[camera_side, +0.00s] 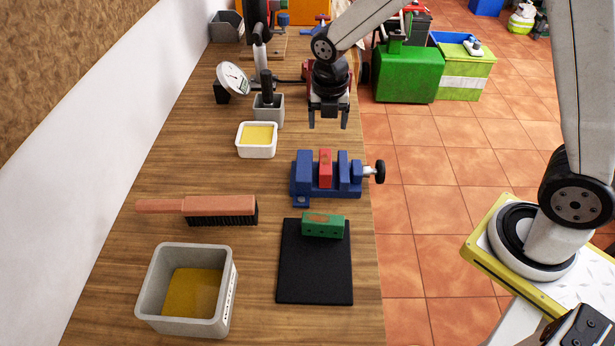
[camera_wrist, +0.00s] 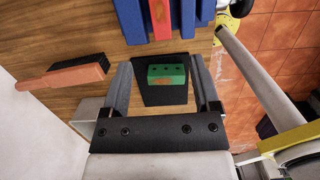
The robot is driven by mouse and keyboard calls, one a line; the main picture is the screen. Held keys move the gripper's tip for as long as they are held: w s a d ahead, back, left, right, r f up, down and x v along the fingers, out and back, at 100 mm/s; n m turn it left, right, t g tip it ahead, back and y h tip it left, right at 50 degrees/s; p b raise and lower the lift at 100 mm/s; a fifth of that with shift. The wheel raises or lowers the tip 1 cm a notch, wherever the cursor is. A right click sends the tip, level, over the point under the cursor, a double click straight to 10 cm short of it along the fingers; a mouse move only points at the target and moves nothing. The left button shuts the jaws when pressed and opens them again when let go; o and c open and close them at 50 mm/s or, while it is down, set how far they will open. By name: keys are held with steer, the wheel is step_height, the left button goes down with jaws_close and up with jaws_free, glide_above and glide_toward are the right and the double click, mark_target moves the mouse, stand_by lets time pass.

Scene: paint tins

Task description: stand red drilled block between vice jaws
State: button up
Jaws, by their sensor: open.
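The red drilled block (camera_side: 325,169) stands upright between the jaws of the blue vice (camera_side: 303,173) in the side view. It also shows in the wrist view (camera_wrist: 161,18), at the top edge between blue jaws (camera_wrist: 130,20). I cannot tell whether both jaws touch it. My gripper (camera_side: 328,119) is open and empty, above the bench and behind the vice, apart from the block. In the wrist view its two fingers (camera_wrist: 160,82) are spread wide. The block's lower part is hidden by the vice.
A green drilled block (camera_side: 323,225) lies on the black mat (camera_side: 315,275) in front of the vice. A brush (camera_side: 205,208), a grey bin (camera_side: 225,290) and a white tub (camera_side: 257,151) stand to the left. A dial gauge (camera_side: 232,78) is farther back.

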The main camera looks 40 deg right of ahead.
steer(key=shift+r, duration=0.2)
stand_by(0.6)
steer(key=s+d+m, duration=0.1)
steer(key=s+m, duration=0.6)
steer(key=m, duration=0.6)
steer(key=s+d+m+t+y, duration=0.1)
steer(key=s+m, duration=0.5)
steer(key=m, duration=0.8)
steer(key=shift+s+d+f+t, duration=0.3)
steer(key=shift+s+d, duration=0.1)
steer(key=shift+d, duration=0.05)
